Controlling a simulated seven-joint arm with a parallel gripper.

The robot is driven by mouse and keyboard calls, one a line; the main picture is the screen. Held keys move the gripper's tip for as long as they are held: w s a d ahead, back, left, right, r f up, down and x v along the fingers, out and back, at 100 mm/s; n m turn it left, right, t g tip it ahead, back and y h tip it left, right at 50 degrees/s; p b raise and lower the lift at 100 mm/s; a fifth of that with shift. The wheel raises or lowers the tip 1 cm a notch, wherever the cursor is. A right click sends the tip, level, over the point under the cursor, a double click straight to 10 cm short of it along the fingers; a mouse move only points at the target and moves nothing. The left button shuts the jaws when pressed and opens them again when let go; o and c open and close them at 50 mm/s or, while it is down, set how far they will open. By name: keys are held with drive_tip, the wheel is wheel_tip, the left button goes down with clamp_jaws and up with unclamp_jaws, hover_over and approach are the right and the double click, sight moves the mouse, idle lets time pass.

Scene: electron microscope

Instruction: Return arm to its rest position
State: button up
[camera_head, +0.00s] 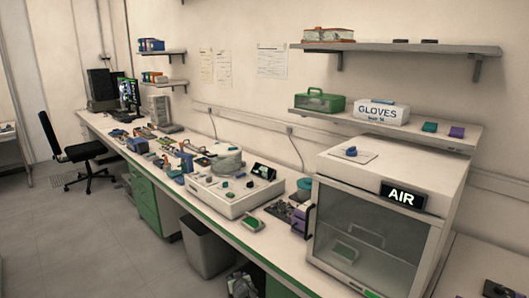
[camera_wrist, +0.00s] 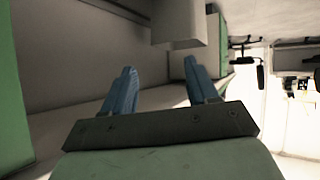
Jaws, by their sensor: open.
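My gripper (camera_wrist: 162,85) shows in the wrist view with two blue fingers spread apart. Nothing is between the fingers. The dark mounting bar and green body of my gripper fill the bottom of that view. My arm and gripper do not show in the head view.
A long workbench (camera_head: 262,213) runs along the wall with a white instrument (camera_head: 233,200) on it. A glass-fronted cabinet marked AIR (camera_head: 370,225) stands at its right. A grey bin (camera_head: 205,248) and a black chair (camera_head: 75,150) stand on the floor. Open floor lies at left.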

drive_tip(key=s+d+f+n+g+h, duration=0.1)
drive_tip(key=s+d+f+g, duration=0.25)
drive_tip(key=s+d, duration=0.5)
drive_tip(key=s+d+f+n+g+h, duration=0.1)
drive_tip(key=s+d+f+g, duration=0.3)
drive_tip(key=s, duration=0.7)
drive_tip(key=s+d+f+n+g+h, duration=0.1)
drive_tip(key=s+d+f+n+g, duration=0.1)
drive_tip(key=s+d+f, duration=0.45)
drive_tip(key=s+d+m+g, duration=0.2)
drive_tip(key=s+d, duration=0.1)
drive_tip(key=s, duration=1)
drive_tip(key=s+d+f+m+g, duration=0.1)
drive_tip(key=s+d+m+g, duration=0.2)
drive_tip(key=s, duration=1)
drive_tip(key=s+d+f+m+g, duration=0.1)
drive_tip(key=s+d+m+g, duration=0.2)
drive_tip(key=s, duration=1)
drive_tip(key=shift+d+f, duration=0.25)
drive_tip(key=shift+d, duration=0.2)
drive_tip(key=shift+g, duration=0.25)
